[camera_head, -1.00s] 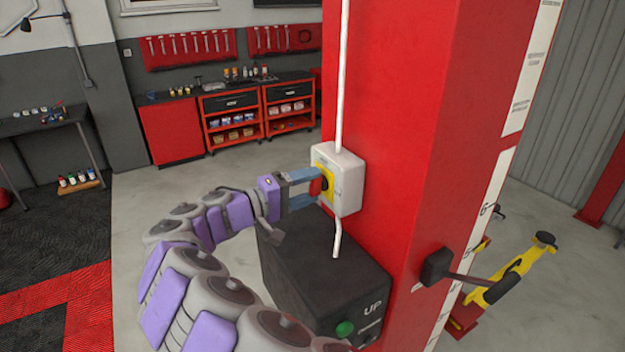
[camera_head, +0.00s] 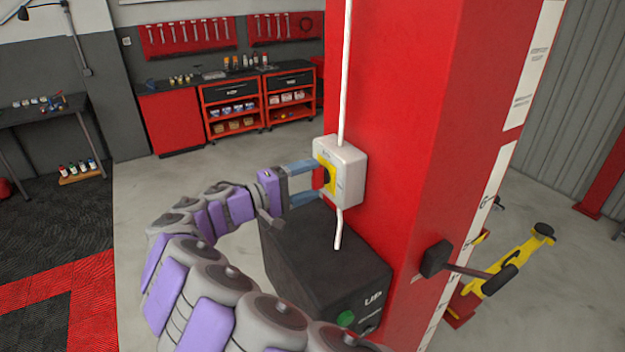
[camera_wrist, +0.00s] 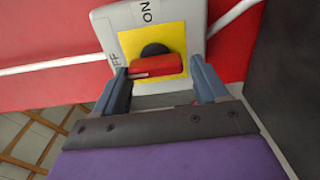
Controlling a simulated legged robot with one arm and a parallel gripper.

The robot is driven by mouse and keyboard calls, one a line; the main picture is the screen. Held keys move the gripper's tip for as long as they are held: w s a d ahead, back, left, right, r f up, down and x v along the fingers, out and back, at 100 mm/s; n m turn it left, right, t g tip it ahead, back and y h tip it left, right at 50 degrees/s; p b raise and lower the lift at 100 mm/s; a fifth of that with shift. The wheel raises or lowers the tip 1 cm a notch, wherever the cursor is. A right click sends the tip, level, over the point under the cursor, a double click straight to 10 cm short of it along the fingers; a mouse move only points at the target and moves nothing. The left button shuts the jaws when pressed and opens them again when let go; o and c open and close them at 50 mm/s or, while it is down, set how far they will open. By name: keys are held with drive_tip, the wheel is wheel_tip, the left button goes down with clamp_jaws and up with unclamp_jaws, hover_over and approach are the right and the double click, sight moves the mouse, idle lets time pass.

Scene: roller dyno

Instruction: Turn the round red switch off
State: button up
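The switch box (camera_head: 346,172) is white with a yellow plate (camera_head: 321,160) and is fixed to the left face of the red post. The red switch handle (camera_wrist: 160,67) shows in the wrist view on a black round base (camera_wrist: 154,49). It lies roughly crosswise, with a white mark at its left end, beside the partly covered OFF label (camera_wrist: 115,58). The ON label (camera_wrist: 147,12) is at the top. My gripper (camera_head: 319,180) is open at the plate. In the wrist view my fingers (camera_wrist: 160,76) stand apart, one near each end of the handle; contact is unclear.
The red post (camera_head: 395,130) rises right beside the switch. A white cable (camera_head: 346,70) runs above and below the box. A black control box (camera_head: 325,265) stands below my gripper. A black-ended lift arm (camera_head: 437,258) juts out at right.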

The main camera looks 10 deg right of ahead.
drive_tip(key=o, duration=0.3)
drive_tip(key=shift+w+a, duration=0.15)
drive_tip(key=shift+a, duration=0.35)
drive_tip(key=shift+b+v, duration=0.3)
drive_tip(key=shift+v, duration=8.4)
